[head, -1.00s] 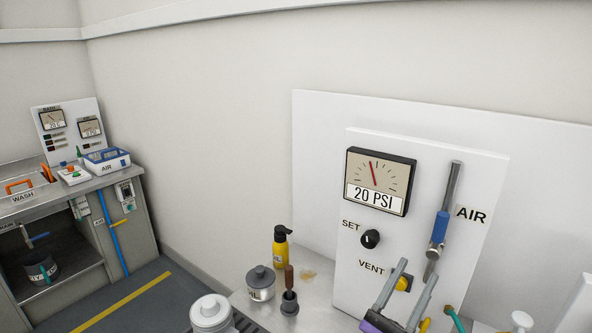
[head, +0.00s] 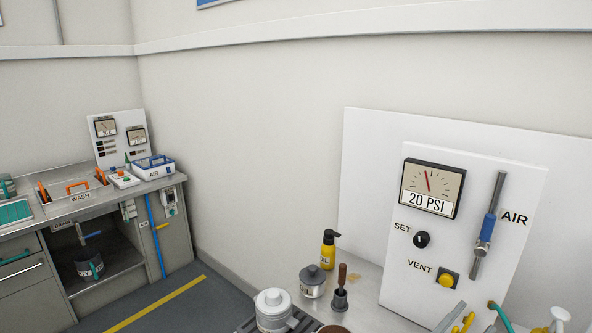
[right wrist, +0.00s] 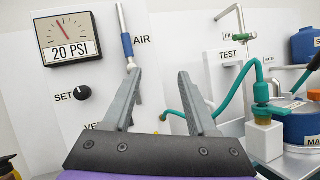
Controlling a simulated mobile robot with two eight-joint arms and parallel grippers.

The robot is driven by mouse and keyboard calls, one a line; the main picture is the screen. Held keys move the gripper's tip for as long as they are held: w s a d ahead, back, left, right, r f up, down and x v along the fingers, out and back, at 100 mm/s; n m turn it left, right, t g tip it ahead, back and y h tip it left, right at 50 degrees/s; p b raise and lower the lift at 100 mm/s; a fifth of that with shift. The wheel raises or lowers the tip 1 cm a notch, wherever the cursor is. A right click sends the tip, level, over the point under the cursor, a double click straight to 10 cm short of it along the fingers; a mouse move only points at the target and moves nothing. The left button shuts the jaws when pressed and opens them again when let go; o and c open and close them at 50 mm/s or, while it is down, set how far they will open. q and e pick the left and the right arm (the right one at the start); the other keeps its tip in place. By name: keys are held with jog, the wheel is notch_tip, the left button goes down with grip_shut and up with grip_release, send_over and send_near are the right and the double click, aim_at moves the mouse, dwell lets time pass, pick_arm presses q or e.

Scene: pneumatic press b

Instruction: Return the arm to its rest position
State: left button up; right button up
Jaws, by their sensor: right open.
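My right gripper (right wrist: 159,76) is open and empty in the right wrist view, its two grey fingers pointing at the white press panel (head: 392,285). In the head view only a grey part of it (head: 450,318) shows at the bottom edge, below the yellow vent button (head: 446,280). It looks apart from the panel. The gauge (head: 433,188) reads 20 PSI, and the dark set knob (head: 422,240) and the blue-sleeved air lever (head: 487,228) are beside it. My left gripper is not in view.
A yellow oil bottle (head: 328,250), a grey lidded pot (head: 313,281) and a brush in a dark holder (head: 340,298) stand left of the panel. Green hoses (right wrist: 188,118) run at its right. A wash bench (head: 100,205) stands at the far left.

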jog(key=s+d+f+m+g+y+p, duration=0.35)
jog(key=s+f+m+g+y, duration=0.25)
jog(key=s+f+m+y, duration=0.35)
jog(key=s+a+f+m+y+p, duration=0.2)
jog(key=a+m+y, duration=0.3)
jog(key=a, duration=0.3)
jog(key=s+a+f+m+y+p, duration=0.2)
jog(key=a+m+y, duration=0.3)
jog(key=a, duration=0.3)
jog(key=shift+s+f+m+p, duration=0.4)
jog(key=shift+f+m, duration=0.25)
jog(key=shift+f, duration=0.25)
